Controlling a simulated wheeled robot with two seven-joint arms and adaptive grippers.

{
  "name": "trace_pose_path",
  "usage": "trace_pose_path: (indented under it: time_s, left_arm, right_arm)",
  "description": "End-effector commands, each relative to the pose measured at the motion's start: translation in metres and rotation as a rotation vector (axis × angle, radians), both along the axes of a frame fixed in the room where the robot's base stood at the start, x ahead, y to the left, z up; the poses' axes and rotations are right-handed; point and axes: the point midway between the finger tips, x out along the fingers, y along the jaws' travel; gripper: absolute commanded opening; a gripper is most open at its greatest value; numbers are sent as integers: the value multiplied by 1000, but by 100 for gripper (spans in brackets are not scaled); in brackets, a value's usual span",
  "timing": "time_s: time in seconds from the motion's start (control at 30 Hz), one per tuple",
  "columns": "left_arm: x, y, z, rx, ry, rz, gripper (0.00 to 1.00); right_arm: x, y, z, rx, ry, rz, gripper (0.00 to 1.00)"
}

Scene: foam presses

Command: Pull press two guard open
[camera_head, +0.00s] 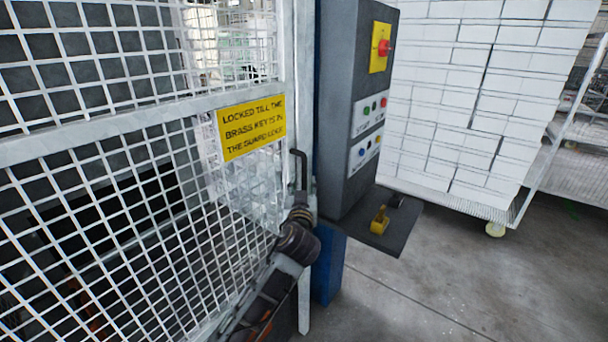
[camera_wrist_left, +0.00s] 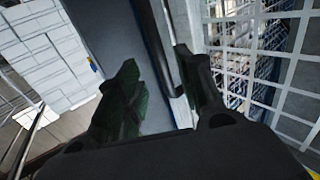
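The press guard (camera_head: 130,120) is a light grey wire-mesh door on the left, with a yellow sign reading "LOCKED TILL THE BRASS KEY IS IN THE GUARD LOCK". It looks closed against its post. A dark upright bar handle (camera_head: 302,168) is at the guard's right edge. My left gripper (camera_head: 302,213) is at the handle's lower end, coming from below. In the left wrist view its fingers (camera_wrist_left: 160,95) are spread apart, and the handle (camera_wrist_left: 158,45) lies between them, nearer the right finger. I cannot tell whether they touch. My right gripper is out of view.
A grey control box (camera_head: 358,90) with a red stop button stands right of the guard. Below it a dark shelf (camera_head: 405,232) carries a yellow item (camera_head: 380,220). A cart of white blocks (camera_head: 480,90) stands behind. The floor (camera_head: 450,290) at the right is clear.

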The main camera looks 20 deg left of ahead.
Motion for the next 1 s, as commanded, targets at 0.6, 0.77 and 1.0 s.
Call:
trace_pose_path:
  time_s: [0.6, 0.77, 1.0]
  left_arm:
    - [57, 14, 1, 1, 0, 0, 37]
    - [65, 16, 0, 0, 1, 0, 37]
    - [70, 17, 0, 0, 1, 0, 37]
  right_arm:
    - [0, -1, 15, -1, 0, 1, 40]
    - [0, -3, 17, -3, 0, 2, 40]
    - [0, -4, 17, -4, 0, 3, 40]
